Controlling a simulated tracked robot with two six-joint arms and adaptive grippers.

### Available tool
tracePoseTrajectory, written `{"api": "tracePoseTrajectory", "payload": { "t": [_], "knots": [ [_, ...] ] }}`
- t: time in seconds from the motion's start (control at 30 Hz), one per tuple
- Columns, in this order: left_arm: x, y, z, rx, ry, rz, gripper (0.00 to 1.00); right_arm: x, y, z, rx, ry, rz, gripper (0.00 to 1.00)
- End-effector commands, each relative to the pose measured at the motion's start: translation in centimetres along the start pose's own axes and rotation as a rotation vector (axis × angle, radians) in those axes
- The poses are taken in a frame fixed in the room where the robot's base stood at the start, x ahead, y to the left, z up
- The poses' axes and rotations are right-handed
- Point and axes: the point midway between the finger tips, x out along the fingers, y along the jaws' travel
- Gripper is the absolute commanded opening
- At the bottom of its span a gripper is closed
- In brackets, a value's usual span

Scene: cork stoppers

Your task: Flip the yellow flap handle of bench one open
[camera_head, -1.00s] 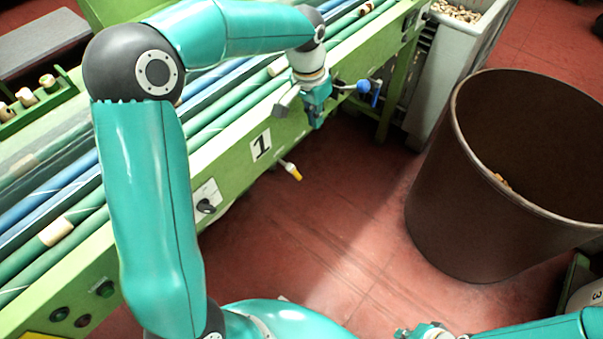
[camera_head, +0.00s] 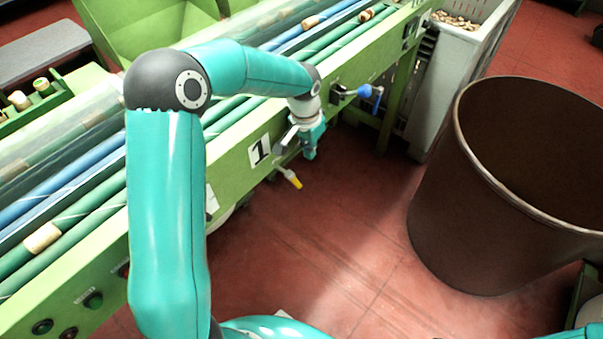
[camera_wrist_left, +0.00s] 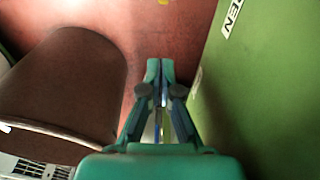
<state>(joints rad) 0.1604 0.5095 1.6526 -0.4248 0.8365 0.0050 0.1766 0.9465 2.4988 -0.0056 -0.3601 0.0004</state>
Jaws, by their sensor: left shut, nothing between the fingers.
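The green bench one (camera_head: 232,178) runs diagonally across the head view, with a "1" plate on its side. The yellow flap handle (camera_head: 293,180) sticks out from the bench's lower side, just right of and below the plate, and points down to the right. My left gripper (camera_head: 309,154) is close above and to the right of the handle, with a small gap showing in the picture. In the left wrist view its fingers (camera_wrist_left: 160,66) are together and empty. My right gripper is out of view.
A blue-handled valve (camera_head: 370,92) sits on the bench side, further right. A large brown bin (camera_head: 480,220) stands on the red floor at right. A pale crate of corks (camera_head: 432,100) stands behind it. The floor between bench and bin is clear.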

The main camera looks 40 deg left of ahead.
Motion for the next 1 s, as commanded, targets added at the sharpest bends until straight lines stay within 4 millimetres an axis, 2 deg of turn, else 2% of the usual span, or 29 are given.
{"api": "tracePoseTrajectory", "payload": {
  "t": [0.03,0.23,0.33,0.53,1.0],
  "knots": [
    [1.4,0.0,0.1,0.000,-0.005,0.001,0.00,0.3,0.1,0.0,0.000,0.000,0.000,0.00],
    [5.5,0.0,0.1,0.001,-0.004,0.001,0.00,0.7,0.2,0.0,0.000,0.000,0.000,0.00],
    [5.4,0.0,1.8,0.000,-0.002,0.000,0.00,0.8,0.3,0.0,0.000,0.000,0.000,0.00],
    [5.8,0.0,3.5,0.001,0.000,0.000,0.00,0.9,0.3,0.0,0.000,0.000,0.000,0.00],
    [5.8,0.0,3.9,0.000,-0.003,0.000,0.00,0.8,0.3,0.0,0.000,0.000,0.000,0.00]
  ]
}}
